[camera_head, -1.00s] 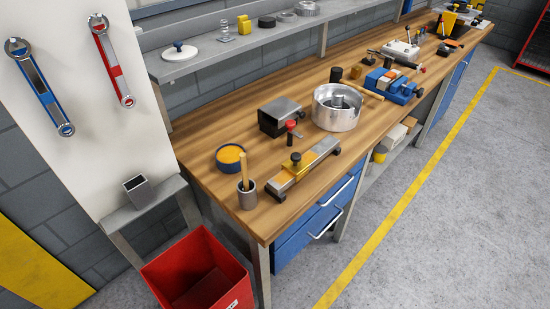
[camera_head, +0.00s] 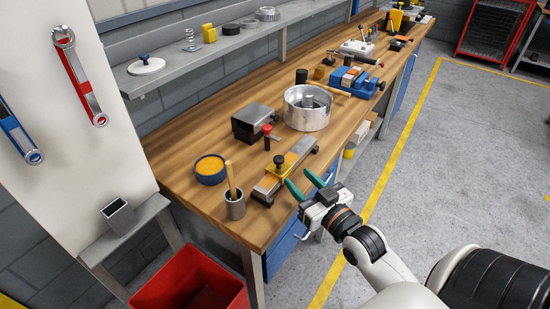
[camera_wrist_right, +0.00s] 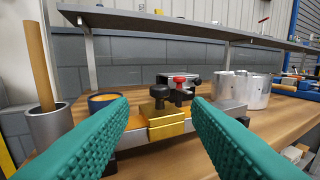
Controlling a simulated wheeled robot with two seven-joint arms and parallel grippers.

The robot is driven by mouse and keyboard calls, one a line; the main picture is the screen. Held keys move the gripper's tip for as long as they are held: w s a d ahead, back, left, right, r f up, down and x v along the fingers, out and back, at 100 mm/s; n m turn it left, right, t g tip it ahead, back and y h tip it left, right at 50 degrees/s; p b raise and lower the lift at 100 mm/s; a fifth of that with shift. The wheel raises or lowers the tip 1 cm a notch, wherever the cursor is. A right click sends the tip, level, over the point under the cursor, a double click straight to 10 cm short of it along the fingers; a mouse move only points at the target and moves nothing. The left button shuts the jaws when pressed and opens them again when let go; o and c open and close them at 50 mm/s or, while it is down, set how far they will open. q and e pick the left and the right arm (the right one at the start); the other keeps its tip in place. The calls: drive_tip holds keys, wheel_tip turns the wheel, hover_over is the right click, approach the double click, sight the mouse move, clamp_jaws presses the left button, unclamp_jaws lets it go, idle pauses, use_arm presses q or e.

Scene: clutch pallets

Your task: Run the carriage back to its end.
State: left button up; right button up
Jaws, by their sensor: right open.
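The carriage (camera_head: 277,173) is a yellow block with a black knob (camera_head: 279,160) on top. It sits about midway along a grey metal rail (camera_head: 266,187) with dark end pieces on the workbench. In the right wrist view the carriage (camera_wrist_right: 166,122) and its black knob (camera_wrist_right: 160,93) are straight ahead. My right gripper (camera_head: 297,176) has green fingers, spread open and empty. It is by the bench's front edge, just short of the carriage. In the wrist view its fingers frame the carriage without visible contact. My left gripper is not in view.
A grey pot with a wooden handle (camera_head: 234,205) and a blue-rimmed dish (camera_head: 210,169) stand left of the rail. A dark box (camera_head: 252,123), a red-knobbed part (camera_head: 267,131) and a metal drum (camera_head: 307,108) stand behind it. A red bin (camera_head: 165,288) is below.

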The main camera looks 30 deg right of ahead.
sight(282, 162)
drive_tip(key=w+p, duration=0.1)
drive_tip(key=w, duration=0.8)
drive_tip(key=shift+w, duration=0.35)
drive_tip(key=shift+c, duration=0.3)
clamp_jaws()
